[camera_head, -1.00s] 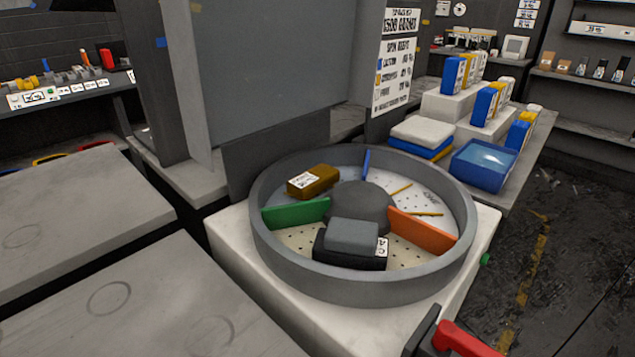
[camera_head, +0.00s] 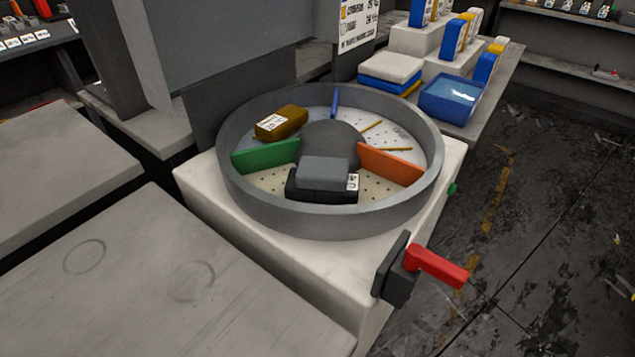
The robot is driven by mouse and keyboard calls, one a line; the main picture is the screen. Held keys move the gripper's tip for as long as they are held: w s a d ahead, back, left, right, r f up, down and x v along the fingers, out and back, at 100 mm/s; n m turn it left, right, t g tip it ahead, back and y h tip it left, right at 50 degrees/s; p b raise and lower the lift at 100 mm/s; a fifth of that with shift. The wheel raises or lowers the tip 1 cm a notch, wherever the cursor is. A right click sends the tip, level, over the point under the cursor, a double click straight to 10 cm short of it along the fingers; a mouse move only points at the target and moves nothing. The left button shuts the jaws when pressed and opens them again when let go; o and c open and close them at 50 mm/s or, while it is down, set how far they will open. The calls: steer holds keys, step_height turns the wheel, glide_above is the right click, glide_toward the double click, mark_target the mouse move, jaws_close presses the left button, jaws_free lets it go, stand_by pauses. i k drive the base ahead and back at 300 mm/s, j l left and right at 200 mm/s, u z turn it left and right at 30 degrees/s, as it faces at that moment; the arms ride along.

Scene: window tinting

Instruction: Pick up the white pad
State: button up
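A white pad (camera_head: 391,67) lies flat in the head view, on top of a stack of blue and yellow pads (camera_head: 388,85). The stack rests on the grey bench at the back, left of a blue tub of liquid (camera_head: 451,99). The pad's top and front edge are in clear sight. My gripper is not in view.
A round grey turntable tray (camera_head: 330,222) with green and orange dividers stands on a white block (camera_head: 205,192) in front of the pads. It holds a brown block (camera_head: 281,123) and a black-grey block (camera_head: 323,178). A red-handled lever (camera_head: 437,266) sticks out at the block's front right. Open floor lies to the right.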

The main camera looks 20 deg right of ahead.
mark_target(319, 173)
steer(key=i, duration=0.35)
steer(key=k, duration=0.65)
steer(key=i+l+z, duration=0.2)
steer(key=l, duration=0.25)
steer(key=i+l+z, duration=0.15)
steer(key=l, duration=0.3)
steer(key=i+l+z, duration=0.2)
steer(key=l, duration=0.2)
steer(key=i+l+z, duration=0.15)
steer(key=i+l, duration=0.15)
steer(key=j, duration=0.6)
steer(key=i, duration=0.1)
